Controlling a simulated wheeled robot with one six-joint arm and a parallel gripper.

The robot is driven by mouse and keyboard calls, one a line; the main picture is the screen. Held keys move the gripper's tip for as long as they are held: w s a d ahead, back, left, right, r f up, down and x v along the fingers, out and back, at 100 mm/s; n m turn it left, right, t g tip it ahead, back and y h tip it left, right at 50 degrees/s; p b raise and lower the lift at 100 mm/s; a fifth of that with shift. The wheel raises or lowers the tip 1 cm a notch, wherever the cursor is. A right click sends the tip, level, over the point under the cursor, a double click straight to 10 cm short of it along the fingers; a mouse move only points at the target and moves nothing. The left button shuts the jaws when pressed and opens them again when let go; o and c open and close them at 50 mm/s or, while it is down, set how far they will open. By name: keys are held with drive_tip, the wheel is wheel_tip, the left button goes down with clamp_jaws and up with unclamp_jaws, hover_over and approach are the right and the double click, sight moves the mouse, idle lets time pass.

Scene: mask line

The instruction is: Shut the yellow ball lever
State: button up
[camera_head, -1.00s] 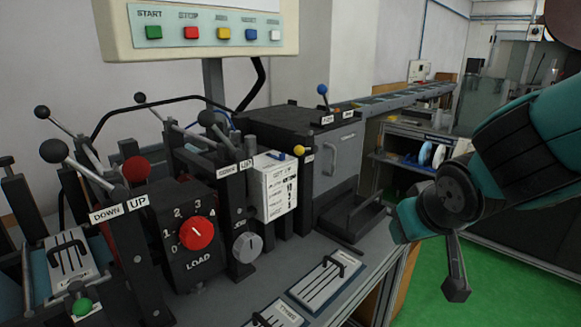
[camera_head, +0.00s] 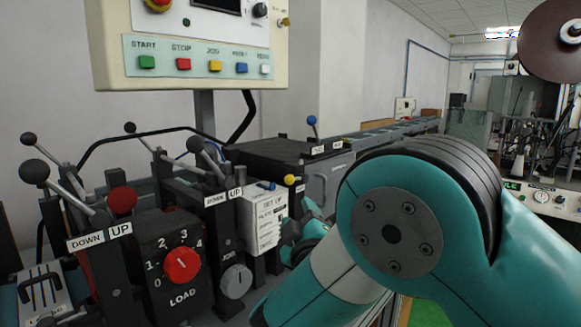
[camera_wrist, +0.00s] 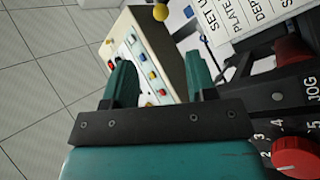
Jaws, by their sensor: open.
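The yellow ball lever (camera_head: 290,179) stands at the upper right edge of the white set-up card block (camera_head: 262,222) in the head view. In the wrist view a yellow shape (camera_wrist: 208,8), seemingly its ball, shows at the top edge beside the card. My gripper (camera_head: 300,230) is just below and right of the lever, close to the card block. It is partly hidden behind my own arm. In the wrist view my gripper (camera_wrist: 162,76) has its two teal fingers apart with nothing between them. The lever's lower part is hidden.
Black-ball levers (camera_head: 34,171), a red load knob (camera_head: 182,264) and a grey jog knob (camera_head: 236,281) crowd the left. A blue ball lever (camera_head: 312,121) stands behind. The button panel (camera_head: 197,55) hangs above. My arm covers the right foreground.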

sight(291, 181)
drive_tip(key=p+x, duration=1.1)
drive_tip(key=x, duration=0.2)
drive_tip(key=shift+w+d+r, duration=0.1)
drive_tip(key=shift+w+a+p, duration=0.2)
drive_tip(key=shift+w+p, duration=0.1)
drive_tip(key=shift+w, duration=0.15)
